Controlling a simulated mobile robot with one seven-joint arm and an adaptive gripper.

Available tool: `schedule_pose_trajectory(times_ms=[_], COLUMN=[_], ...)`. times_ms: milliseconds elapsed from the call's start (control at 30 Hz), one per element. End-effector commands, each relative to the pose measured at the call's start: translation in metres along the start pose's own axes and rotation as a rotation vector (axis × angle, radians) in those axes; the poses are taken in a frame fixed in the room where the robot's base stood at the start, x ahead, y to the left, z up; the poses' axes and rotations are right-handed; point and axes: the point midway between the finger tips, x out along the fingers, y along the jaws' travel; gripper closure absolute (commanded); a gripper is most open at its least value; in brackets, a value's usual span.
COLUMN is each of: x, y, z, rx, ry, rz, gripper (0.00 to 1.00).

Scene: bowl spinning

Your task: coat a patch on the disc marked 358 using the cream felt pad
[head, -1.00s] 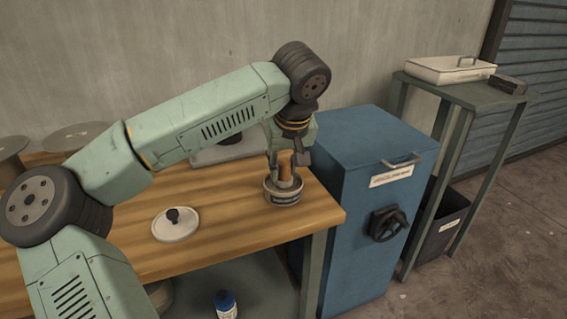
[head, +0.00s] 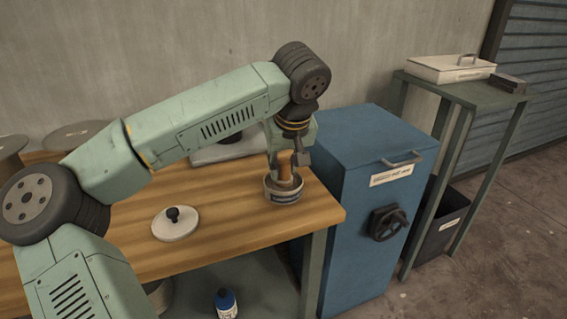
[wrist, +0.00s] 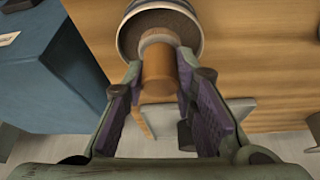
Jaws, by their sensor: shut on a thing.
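My gripper (head: 287,160) is shut on the orange-brown handle of a pad (head: 285,172) and holds it upright over a round tin (head: 283,197) near the table's right end. In the wrist view my gripper (wrist: 158,82) has a finger on each side of the handle (wrist: 158,68). The pad's pale cream end (wrist: 159,38) reaches into the tin (wrist: 195,45), which has a dark brownish inside. Whether the pad touches the contents I cannot tell. Grey discs (head: 75,134) stand at the back left; no 358 marking is readable.
A pale lid with a black knob (head: 174,225) lies on the wooden table (head: 240,235). A blue cabinet (head: 345,240) with a handwheel adjoins the table's right end. A blue bottle (head: 226,303) stands below. A side table (head: 460,93) holds a white lidded box (head: 450,69).

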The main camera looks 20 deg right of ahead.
Motion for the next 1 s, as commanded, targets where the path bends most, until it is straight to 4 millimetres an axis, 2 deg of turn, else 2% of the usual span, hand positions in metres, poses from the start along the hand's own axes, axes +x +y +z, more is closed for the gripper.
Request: schedule_pose_trajectory(times_ms=[333,1000], x=[-0.003,-0.054], y=[0.000,0.000], z=[-0.001,-0.022], rx=[0.001,0.000], ry=[-0.003,-0.001], rz=[-0.001,-0.001], gripper=[0.97,0.97])
